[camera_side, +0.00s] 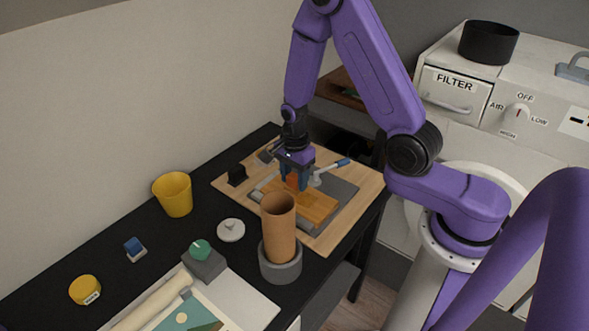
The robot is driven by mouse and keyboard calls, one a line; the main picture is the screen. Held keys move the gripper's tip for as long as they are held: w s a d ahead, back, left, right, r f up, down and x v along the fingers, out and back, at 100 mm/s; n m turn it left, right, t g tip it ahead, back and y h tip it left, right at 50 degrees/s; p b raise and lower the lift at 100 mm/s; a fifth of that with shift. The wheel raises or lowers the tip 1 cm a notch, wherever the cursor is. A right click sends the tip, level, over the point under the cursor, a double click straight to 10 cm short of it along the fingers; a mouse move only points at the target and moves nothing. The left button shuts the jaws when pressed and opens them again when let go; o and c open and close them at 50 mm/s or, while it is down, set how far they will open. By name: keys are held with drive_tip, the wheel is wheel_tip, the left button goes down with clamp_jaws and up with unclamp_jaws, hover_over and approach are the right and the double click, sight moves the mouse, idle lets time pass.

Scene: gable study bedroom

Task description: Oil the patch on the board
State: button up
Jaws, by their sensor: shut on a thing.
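The orange-brown wooden board (316,207) lies on a grey plate, which rests on a larger light wooden base (366,187). My gripper (294,181) points down over the board's far left end. It is shut on a small orange-red piece (291,182), mostly hidden between the fingers. The piece is at or just above the board; I cannot tell whether it touches. The patch cannot be made out clearly. A clamp with a blue-tipped lever (342,163) sits beside the gripper at the board's far edge.
A brown tube (278,220) stands upright in a grey holder (281,267) close in front of the board. A white knobbed disc (231,230), a teal-knobbed box (204,264), a yellow cup (173,195), a blue-topped block (134,248) and a yellow tin (85,290) stand on the black table.

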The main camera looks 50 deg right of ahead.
drive_tip(key=shift+f, duration=0.75)
drive_tip(key=shift+w+r, duration=0.1)
drive_tip(key=shift+w, duration=0.75)
drive_tip(key=shift+c, duration=0.4)
drive_tip(key=shift+w, duration=1.2)
drive_tip(key=shift+s, duration=2.1)
drive_tip(key=shift+r, duration=3.95)
drive_tip(key=shift+w+d, duration=0.1)
